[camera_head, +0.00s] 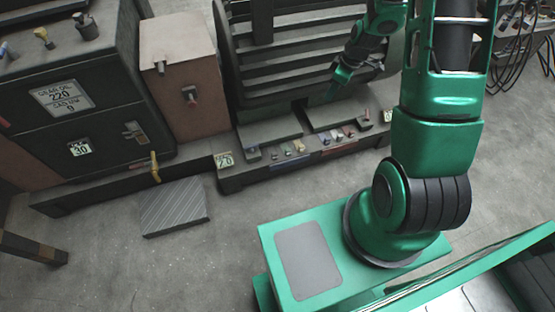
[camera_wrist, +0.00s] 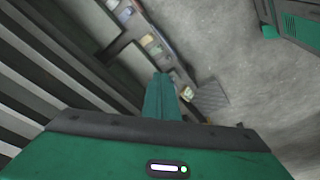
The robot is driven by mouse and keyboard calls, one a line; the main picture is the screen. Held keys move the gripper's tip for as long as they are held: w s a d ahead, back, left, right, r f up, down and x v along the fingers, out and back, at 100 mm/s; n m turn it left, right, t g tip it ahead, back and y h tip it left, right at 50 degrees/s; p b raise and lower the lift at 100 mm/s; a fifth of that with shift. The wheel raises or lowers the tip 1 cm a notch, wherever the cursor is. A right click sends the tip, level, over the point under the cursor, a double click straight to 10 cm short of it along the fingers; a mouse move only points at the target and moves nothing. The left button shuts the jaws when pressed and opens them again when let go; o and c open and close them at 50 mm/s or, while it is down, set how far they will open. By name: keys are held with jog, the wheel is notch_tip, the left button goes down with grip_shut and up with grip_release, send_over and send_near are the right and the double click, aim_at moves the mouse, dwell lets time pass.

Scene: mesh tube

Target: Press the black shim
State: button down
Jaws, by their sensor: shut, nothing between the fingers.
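My gripper (camera_head: 341,77) is shut and empty, held in front of the dark slatted machine and above its low front ledge. Its green closed fingers (camera_wrist: 160,88) point toward that ledge in the wrist view. A row of small coloured pieces (camera_head: 288,150) sits along the ledge, below and to the left of the gripper in the head view. Some of these pieces (camera_wrist: 152,45) also show in the wrist view. I cannot tell which, if any, is the black shim; they are too small and dim. The gripper appears apart from all of them.
The dark slatted machine (camera_head: 300,60) stands behind the ledge (camera_head: 240,178). A brown box (camera_head: 185,85) and a black cabinet (camera_head: 85,95) with number labels stand to its left. A striped grey plate (camera_head: 174,206) lies on the floor. Cables (camera_head: 520,35) hang at the far right.

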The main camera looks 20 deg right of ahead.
jog(key=a+f+n+t+y, duration=0.1)
jog(key=a+f, duration=0.3)
jog(key=f, duration=0.8)
jog(key=a+f+n+t+y, duration=0.1)
jog(key=a+f+n, duration=0.3)
jog(key=f, duration=0.9)
jog(key=a+f+n+t+y, duration=0.1)
jog(key=a+f+n, duration=0.2)
jog(key=f, duration=1)
jog(key=shift+s+a+f+t, duration=0.15)
jog(key=shift+s+a+t, duration=0.15)
jog(key=shift+a, duration=0.15)
jog(key=shift+w+f, duration=0.1)
send_near(274, 159)
notch_tip(274, 159, down, 3)
jog(key=s+a, duration=0.2)
jog(key=shift+w+d+f, duration=0.1)
jog(key=shift+w+f, duration=0.05)
jog(key=shift+w, duration=0.85)
jog(key=shift+w+f, duration=0.2)
jog(key=shift+w, duration=0.8)
